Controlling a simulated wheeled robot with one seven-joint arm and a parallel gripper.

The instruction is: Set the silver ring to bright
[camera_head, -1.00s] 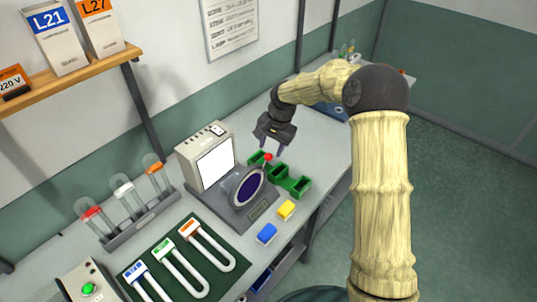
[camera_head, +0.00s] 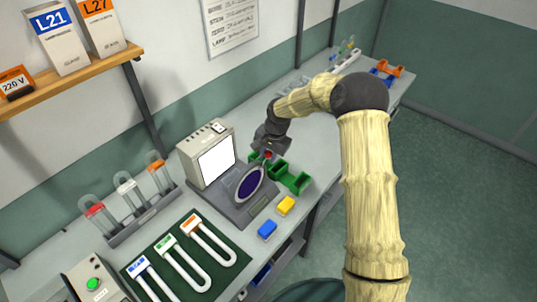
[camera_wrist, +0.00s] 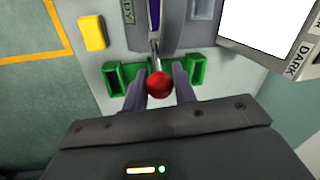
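The silver ring (camera_head: 237,190) frames a dark blue disc and stands tilted on a grey base, in front of the lit white screen (camera_head: 215,162). A red ball knob (camera_head: 267,154) sits at the end of the ring's short silver rod, which the wrist view shows clearly. My gripper (camera_head: 268,151) is above the knob with its fingers pointing down. In the wrist view my gripper (camera_wrist: 159,88) is open, one purple finger on each side of the red knob (camera_wrist: 158,84), with gaps visible. A "DARK" label (camera_wrist: 299,57) is beside the screen. No bright label is legible.
A yellow block (camera_head: 286,206) and a blue block (camera_head: 267,229) lie in front. U-shaped tubes lie on a green mat (camera_head: 232,279) at left.

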